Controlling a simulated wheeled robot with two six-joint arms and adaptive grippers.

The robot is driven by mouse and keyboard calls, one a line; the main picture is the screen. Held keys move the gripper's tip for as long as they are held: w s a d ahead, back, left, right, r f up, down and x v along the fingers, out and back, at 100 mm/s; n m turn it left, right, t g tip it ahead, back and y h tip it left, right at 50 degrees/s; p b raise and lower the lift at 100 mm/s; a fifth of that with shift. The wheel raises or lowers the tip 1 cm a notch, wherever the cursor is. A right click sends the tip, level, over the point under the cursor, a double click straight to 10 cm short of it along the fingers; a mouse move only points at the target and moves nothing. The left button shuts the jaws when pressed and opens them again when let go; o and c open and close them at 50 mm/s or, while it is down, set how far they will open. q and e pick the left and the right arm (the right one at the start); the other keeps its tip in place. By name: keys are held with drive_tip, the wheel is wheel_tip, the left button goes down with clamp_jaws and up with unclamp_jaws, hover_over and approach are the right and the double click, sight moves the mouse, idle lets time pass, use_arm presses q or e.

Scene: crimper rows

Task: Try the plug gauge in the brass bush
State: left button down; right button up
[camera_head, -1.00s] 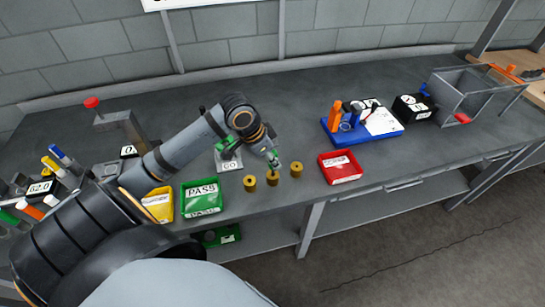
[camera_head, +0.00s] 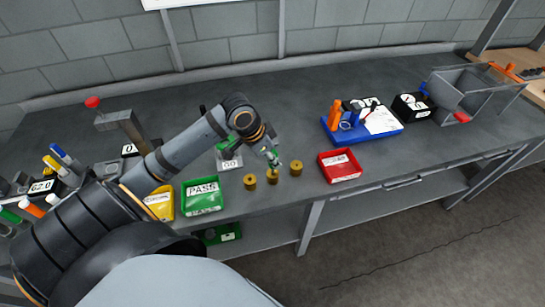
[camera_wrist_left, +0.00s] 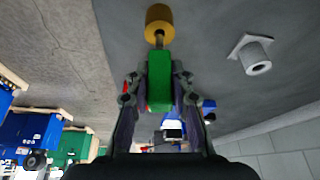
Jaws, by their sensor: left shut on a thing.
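My left gripper (camera_head: 272,158) is shut on the plug gauge, whose green handle (camera_wrist_left: 160,80) lies between the fingers in the left wrist view. The gauge points down at the middle brass bush (camera_head: 272,177) in the head view. In the left wrist view the gauge's thin pin (camera_wrist_left: 159,40) meets the face of the brass bush (camera_wrist_left: 158,15). I cannot tell how deep the pin is in the bore, if at all. Two more brass bushes stand on either side, one left (camera_head: 250,182) and one right (camera_head: 296,168). My right gripper is not in view.
A green PASS tray (camera_head: 203,208) and a yellow tray (camera_head: 160,205) stand left of the bushes, a red tray (camera_head: 340,178) right. A GO stand (camera_head: 231,163) is behind. A blue tray (camera_head: 340,137) with tools lies farther right. The bench's front edge is close.

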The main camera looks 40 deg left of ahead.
sight(275, 151)
use_arm(q)
drive_tip(key=shift+f, duration=0.3)
drive_tip(key=shift+f+b, duration=0.7)
drive_tip(key=shift+f, duration=0.3)
idle(0.4)
drive_tip(key=shift+r, duration=0.1)
idle(0.7)
drive_tip(key=shift+r+p, duration=3.55)
drive_tip(key=shift+p, duration=0.45)
